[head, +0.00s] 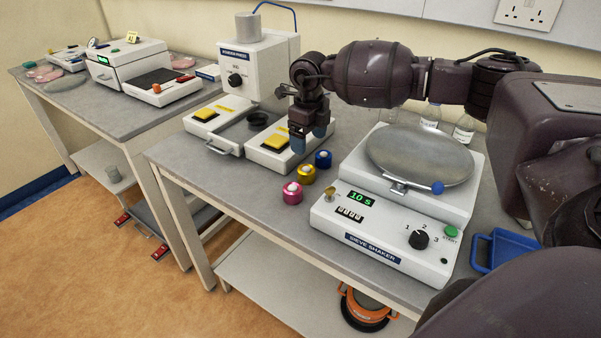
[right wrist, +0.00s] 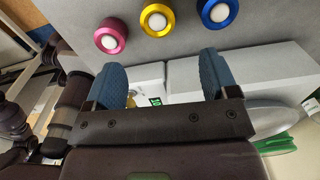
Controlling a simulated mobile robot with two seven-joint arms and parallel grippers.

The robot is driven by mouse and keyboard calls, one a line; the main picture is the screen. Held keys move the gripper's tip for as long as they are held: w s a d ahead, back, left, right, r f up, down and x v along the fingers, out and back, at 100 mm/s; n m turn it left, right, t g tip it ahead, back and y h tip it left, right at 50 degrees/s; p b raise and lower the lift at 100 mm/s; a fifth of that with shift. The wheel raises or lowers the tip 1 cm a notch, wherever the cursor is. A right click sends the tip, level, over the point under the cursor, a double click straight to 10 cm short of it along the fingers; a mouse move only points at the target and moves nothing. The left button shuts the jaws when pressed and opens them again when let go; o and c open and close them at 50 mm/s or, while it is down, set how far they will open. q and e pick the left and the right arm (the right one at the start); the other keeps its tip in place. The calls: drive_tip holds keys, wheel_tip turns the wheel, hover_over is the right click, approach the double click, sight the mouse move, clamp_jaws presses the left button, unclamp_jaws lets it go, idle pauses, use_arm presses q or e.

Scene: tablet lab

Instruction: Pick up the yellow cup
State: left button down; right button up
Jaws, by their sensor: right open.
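The yellow cup (head: 306,174) stands upright on the grey bench, with a round white top or content. It is the middle one of a short row, between a pink cup (head: 292,193) and a blue cup (head: 323,159). My right gripper (head: 309,134) is open and empty, above the bench and beyond the cups, its blue fingertips pointing down. In the right wrist view the yellow cup (right wrist: 157,18) shows at the top edge, ahead of and between the spread fingers (right wrist: 161,70), not touching them. My left gripper is not in view.
A sieve shaker (head: 385,225) with a round metal lid stands right of the cups. A tablet press (head: 250,75) with yellow pads stands behind and to the left. A blue tray (head: 505,246) lies at the right. Bare bench lies left of the cups.

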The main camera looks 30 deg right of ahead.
sight(306, 172)
wheel_tip(306, 172, down, 11)
drive_tip(key=shift+w+a+f, duration=0.1)
drive_tip(key=shift+w+a, duration=0.05)
idle(0.5)
drive_tip(key=c, duration=1)
drive_tip(key=shift+c, duration=0.2)
